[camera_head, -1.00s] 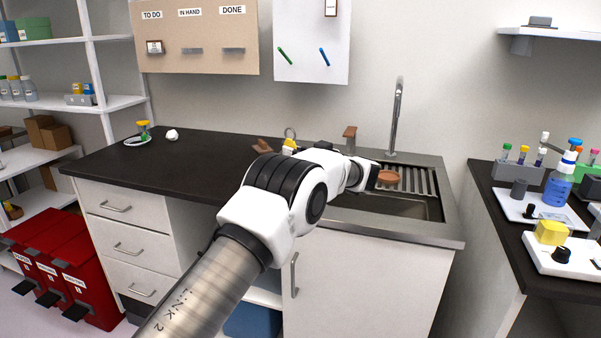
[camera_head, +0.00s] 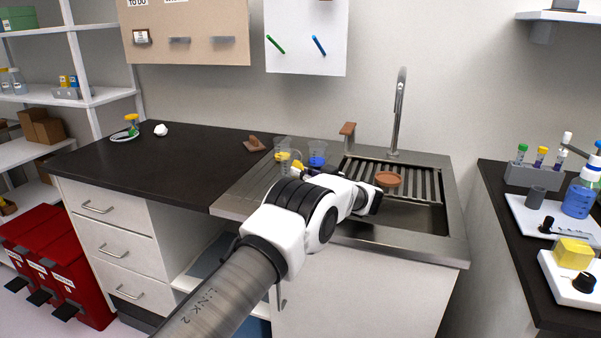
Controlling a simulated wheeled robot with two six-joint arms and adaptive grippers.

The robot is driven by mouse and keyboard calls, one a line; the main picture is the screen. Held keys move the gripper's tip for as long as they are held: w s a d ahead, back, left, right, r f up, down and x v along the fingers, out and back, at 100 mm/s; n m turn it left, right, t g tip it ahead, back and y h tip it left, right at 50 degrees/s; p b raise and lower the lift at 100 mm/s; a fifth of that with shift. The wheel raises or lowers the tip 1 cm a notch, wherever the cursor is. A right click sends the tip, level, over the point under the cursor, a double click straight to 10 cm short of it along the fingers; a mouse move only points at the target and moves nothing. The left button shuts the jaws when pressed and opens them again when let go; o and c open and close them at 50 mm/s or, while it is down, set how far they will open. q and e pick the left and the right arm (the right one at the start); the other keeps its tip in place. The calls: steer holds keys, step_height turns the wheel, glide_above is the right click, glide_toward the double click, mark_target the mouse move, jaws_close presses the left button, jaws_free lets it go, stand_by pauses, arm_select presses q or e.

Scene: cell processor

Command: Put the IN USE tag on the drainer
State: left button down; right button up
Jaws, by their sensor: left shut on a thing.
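The drainer (camera_head: 425,184) is a ribbed metal rack over the back of the sink. A round brown piece (camera_head: 388,179) shows over its ribs. My left gripper (camera_head: 374,201) is at the front left of the drainer, over the sink, just in front of the brown piece. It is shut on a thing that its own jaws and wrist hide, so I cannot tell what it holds. I can read no IN USE tag anywhere. My right gripper is not in view.
A tall faucet (camera_head: 397,112) and a brown-topped post (camera_head: 348,130) stand behind the sink. Beakers, one with blue liquid (camera_head: 317,157), stand left of it near my wrist. A brown piece (camera_head: 254,144) lies farther left. The dark counter (camera_head: 150,165) is mostly clear.

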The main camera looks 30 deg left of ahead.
arm_select(q)
steer(key=shift+s, duration=0.1)
steer(key=c, duration=1.3)
jaws_free()
steer(key=shift+d+r, duration=0.15)
steer(key=shift+d, duration=0.1)
steer(key=d, duration=0.4)
steer(key=s+d, duration=0.1)
steer(key=d, duration=0.2)
